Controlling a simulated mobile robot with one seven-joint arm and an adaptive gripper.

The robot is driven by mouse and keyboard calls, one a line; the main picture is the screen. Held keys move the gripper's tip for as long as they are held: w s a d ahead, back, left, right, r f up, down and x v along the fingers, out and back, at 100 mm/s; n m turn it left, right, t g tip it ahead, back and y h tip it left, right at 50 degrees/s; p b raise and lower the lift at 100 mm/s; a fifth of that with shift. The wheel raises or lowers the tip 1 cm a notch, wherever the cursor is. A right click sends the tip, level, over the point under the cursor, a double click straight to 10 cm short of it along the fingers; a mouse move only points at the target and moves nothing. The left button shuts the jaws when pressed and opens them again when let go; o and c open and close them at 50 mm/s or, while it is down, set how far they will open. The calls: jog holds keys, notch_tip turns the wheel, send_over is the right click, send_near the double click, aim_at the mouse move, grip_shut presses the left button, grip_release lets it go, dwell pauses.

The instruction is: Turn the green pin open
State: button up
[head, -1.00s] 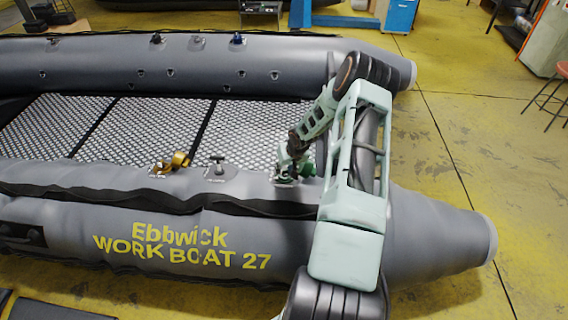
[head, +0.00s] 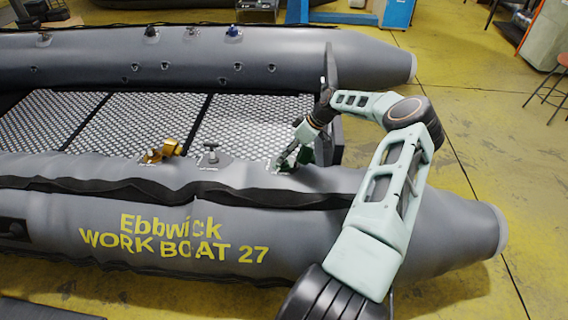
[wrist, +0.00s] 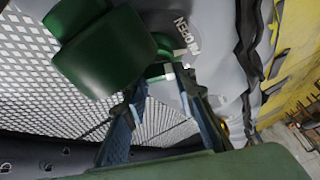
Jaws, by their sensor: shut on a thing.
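The green pin (wrist: 105,52) shows large and dark green at the upper left of the wrist view, with a smaller green part between my fingertips. In the head view the green pin (head: 305,154) stands on the near tube's inner side, partly hidden by my gripper (head: 288,160). My gripper (wrist: 163,82) is shut on the pin, its two fingers on either side of the small green part. The word OPEN (wrist: 186,33) is printed on the grey tube just beyond. The exact contact is partly hidden.
A black T-shaped pin (head: 211,153) and a yellow pin (head: 160,152) sit to the left on the same tube. The far tube (head: 200,68) carries several small fittings. The mesh floor (head: 150,123) between the tubes is clear.

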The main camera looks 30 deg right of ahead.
jog(key=n+b, duration=0.1)
jog(key=n+g+y+b, duration=0.1)
jog(key=b, duration=0.1)
jog(key=shift+d+f+n, duration=0.15)
jog(key=shift+f+n, duration=0.15)
jog(key=shift+r+n+b, duration=0.1)
jog(key=shift+n+b, duration=0.2)
jog(key=shift+b, duration=0.2)
jog(key=shift+r+g+y, duration=0.1)
jog(key=shift+g+y, duration=0.2)
jog(key=o, duration=1.2)
jog(key=shift+c, duration=0.2)
jog(key=v, duration=1.2)
